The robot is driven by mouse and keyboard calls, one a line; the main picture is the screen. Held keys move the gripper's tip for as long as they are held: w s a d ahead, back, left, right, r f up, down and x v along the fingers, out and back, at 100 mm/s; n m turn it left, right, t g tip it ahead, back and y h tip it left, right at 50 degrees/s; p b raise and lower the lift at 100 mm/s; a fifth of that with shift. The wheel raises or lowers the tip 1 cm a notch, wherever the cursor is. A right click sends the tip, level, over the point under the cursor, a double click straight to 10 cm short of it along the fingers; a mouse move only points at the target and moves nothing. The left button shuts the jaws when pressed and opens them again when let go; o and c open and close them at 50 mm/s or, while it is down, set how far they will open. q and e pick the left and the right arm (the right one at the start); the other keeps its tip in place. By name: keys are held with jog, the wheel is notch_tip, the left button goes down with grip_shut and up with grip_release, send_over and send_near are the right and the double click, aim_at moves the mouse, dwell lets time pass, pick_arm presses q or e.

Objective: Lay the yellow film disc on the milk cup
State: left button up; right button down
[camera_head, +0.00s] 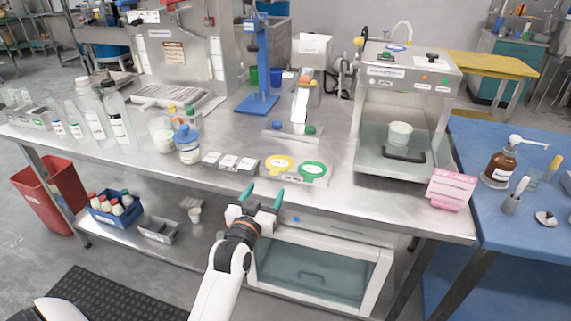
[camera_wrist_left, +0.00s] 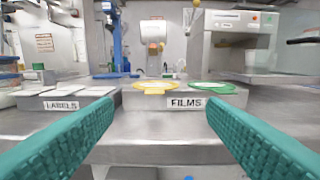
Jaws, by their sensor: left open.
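The yellow film disc (camera_head: 280,163) lies flat on the left part of the grey films holder near the table's front edge. It also shows edge-on in the left wrist view (camera_wrist_left: 153,85), above the FILMS label. A pale cup (camera_head: 400,133), which looks like the milk cup, stands upright inside the open-fronted machine on the right. My left gripper (camera_head: 263,195) is open and empty, just in front of the table edge, short of the films holder. In the left wrist view its teal fingers (camera_wrist_left: 148,118) spread to either side of the holder. My right gripper is not in view.
A green film disc (camera_head: 313,170) lies right of the yellow one on the films holder (camera_head: 294,181). The labels holder (camera_head: 231,163) stands to its left. A blue-lidded jar (camera_head: 187,147) stands further left. A pink sign (camera_head: 451,189) stands before the machine (camera_head: 407,85).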

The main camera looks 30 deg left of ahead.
aim_at(276, 170)
pick_arm(q)
jog(key=x, duration=0.8)
jog(key=shift+a+f, duration=0.3)
jog(key=shift+a, duration=0.05)
grip_shut()
